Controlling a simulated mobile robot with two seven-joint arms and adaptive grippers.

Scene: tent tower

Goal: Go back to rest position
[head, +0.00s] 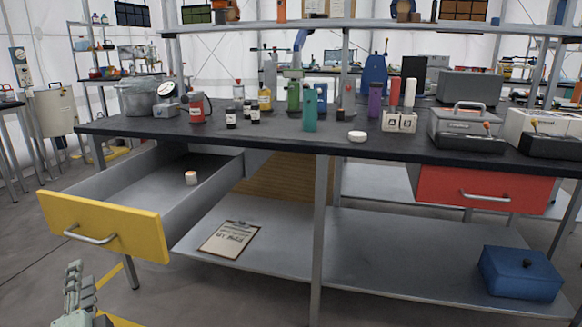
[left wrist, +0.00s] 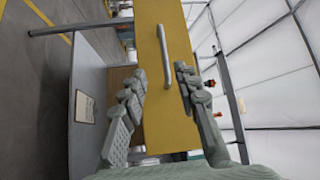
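My left gripper (head: 78,285) is at the lower left of the head view, in front of and below the open yellow drawer (head: 140,232). In the left wrist view its two fingers (left wrist: 162,78) are spread with nothing between them. The drawer's metal handle (head: 90,237) is beyond the fingertips and apart from them; it also shows in the left wrist view (left wrist: 164,52). My right gripper is in neither view.
The dark workbench top (head: 270,137) carries bottles, cases and tools. A clipboard (head: 230,238) and a blue box (head: 520,272) are on the lower shelf. A red drawer (head: 470,187) is at the right.

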